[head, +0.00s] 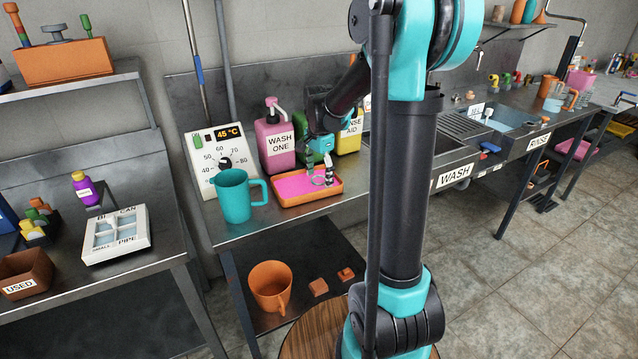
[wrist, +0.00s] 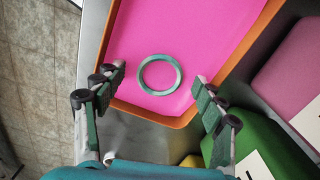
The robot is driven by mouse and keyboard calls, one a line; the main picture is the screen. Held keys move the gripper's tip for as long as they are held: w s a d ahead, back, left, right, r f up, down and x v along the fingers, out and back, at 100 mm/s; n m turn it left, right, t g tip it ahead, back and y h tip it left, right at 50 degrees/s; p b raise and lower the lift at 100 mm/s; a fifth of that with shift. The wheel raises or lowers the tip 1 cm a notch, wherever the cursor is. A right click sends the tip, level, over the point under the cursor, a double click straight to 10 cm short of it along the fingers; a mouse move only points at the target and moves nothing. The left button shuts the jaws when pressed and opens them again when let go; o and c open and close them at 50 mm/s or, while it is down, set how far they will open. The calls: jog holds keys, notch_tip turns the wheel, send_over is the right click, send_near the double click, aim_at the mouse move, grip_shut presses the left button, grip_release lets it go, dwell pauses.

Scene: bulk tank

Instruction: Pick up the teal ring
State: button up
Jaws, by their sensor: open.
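The teal ring (wrist: 141,75) lies flat on the pink floor of an orange-rimmed tray (wrist: 240,57) in the wrist view. The tray also shows on the steel counter in the head view (head: 290,201). My gripper (wrist: 159,80) is open and empty, with one finger to each side of the ring and a gap on both sides. In the head view my gripper (head: 319,170) points down over the tray's right part. The ring is small there and partly obscured by the fingers.
A teal jug (head: 236,197) stands left of the tray. The pink WASH ONE bottle (head: 276,145) and yellow RINSE AID bottle (head: 349,137) stand behind it. A temperature dial box (head: 215,160) is at the back left. A green bottle (wrist: 255,140) is close to the right finger in the wrist view.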

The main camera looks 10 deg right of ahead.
aim_at(319, 180)
jog(key=shift+c, duration=0.2)
jog(key=c, duration=1)
notch_tip(319, 180, up, 20)
